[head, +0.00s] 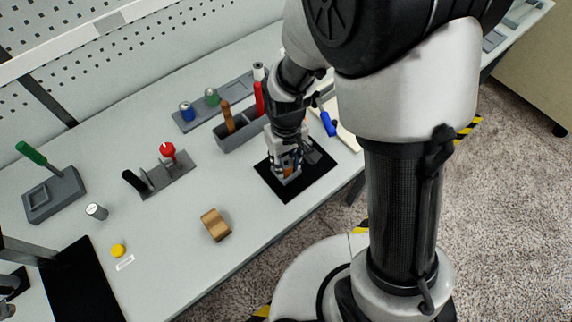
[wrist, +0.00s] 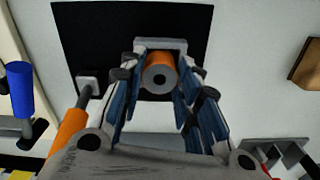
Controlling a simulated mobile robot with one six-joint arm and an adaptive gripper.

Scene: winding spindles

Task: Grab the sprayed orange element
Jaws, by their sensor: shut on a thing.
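The orange element (wrist: 161,72) is a short cylinder with a grey end face and a dark round hole. In the wrist view it lies between the fingers of my gripper (wrist: 160,80), which are closed around its sides. A light grey block (wrist: 160,44) sits right behind it. In the head view my gripper (head: 288,168) is low over the black mat (head: 314,178), fingers pointing down. Only a small orange patch of the element (head: 290,160) shows there among the fingers. Whether it touches the mat is unclear.
Behind my gripper stands a grey rack (head: 240,133) with upright tools. A blue-handled tool (head: 328,123) lies to the right. A brown block (head: 215,224), a grey holder (head: 170,178) with a red knob and a yellow knob (head: 118,250) are further left. Table between them is clear.

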